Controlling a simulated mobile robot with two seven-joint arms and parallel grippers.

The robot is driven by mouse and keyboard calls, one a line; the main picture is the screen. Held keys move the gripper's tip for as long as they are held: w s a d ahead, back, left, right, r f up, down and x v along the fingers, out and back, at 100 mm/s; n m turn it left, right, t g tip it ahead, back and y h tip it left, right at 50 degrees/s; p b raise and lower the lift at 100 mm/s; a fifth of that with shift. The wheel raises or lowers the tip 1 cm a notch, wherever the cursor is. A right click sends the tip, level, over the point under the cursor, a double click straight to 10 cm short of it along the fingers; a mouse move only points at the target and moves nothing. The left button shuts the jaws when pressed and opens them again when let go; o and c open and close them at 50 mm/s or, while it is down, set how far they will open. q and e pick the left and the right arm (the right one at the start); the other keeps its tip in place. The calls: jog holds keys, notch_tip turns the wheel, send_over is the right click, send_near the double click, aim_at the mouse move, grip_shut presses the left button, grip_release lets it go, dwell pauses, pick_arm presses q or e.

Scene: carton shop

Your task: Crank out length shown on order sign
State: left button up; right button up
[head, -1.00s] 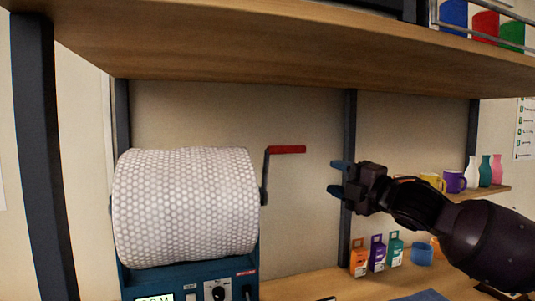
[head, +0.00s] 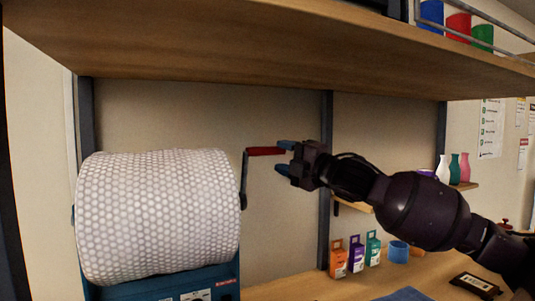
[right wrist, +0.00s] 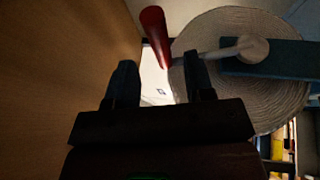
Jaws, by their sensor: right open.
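A large roll of white bubble wrap (head: 158,212) sits on a blue dispenser (head: 222,280) at the left of the head view. A crank arm (head: 243,178) rises at the roll's right side and ends in a red handle (head: 265,151). My right gripper (head: 285,158) is open at the free end of the red handle. In the right wrist view the red handle (right wrist: 155,32) lies ahead of and between the two fingertips (right wrist: 158,75); I cannot tell whether they touch it. The order sign is not clearly in view. My left gripper is not in view.
A wooden shelf (head: 250,50) runs close above the roll and crank. Small orange, purple and teal boxes (head: 356,254) and a blue cup (head: 398,251) stand on the bench at the right. Vases (head: 454,168) stand on a small shelf behind my right arm.

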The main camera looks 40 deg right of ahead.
aim_at(271, 152)
jog(key=shift+x, duration=2.8)
grip_shut()
